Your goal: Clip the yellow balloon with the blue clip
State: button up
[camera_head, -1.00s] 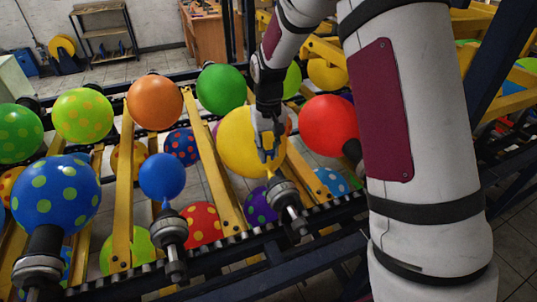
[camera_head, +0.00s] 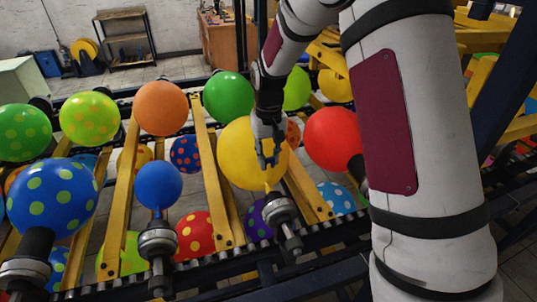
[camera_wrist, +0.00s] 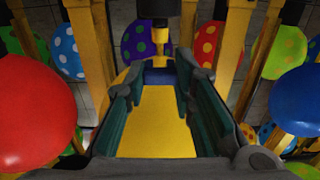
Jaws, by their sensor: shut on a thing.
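The yellow balloon (camera_head: 236,160) is fixed by its neck to a dark nozzle (camera_head: 280,213) on the rack's near rail. My gripper (camera_head: 268,158) is in front of the balloon, pointing down just above the neck. In the wrist view, the blue clip (camera_wrist: 160,75) sits across the gap between my gripper's fingertips, which are shut on it. The balloon's yellow neck (camera_wrist: 160,48) shows just beyond the clip, below the nozzle (camera_wrist: 158,10). The balloon's body (camera_wrist: 157,125) fills the space between the fingers. I cannot tell whether the clip is around the neck or only beside it.
A red balloon (camera_head: 331,138) is close on the right and a plain blue balloon (camera_head: 157,185) on the left. A green balloon (camera_head: 228,96) is behind. Yellow bars (camera_head: 121,205) run between balloons. A dark rail with nozzles crosses the front. My own arm covers the right side.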

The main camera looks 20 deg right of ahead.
jog(key=b, duration=0.2)
send_over(268, 185)
jog(key=shift+f, duration=2.1)
jog(key=shift+f+b, duration=0.35)
jog(key=shift+f, duration=1.1)
jog(key=shift+f+b, duration=0.5)
jog(key=shift+f, duration=1.05)
jog(key=o, duration=1.1)
jog(key=shift+r+p, duration=1.4)
jog(key=shift+r, duration=3.1)
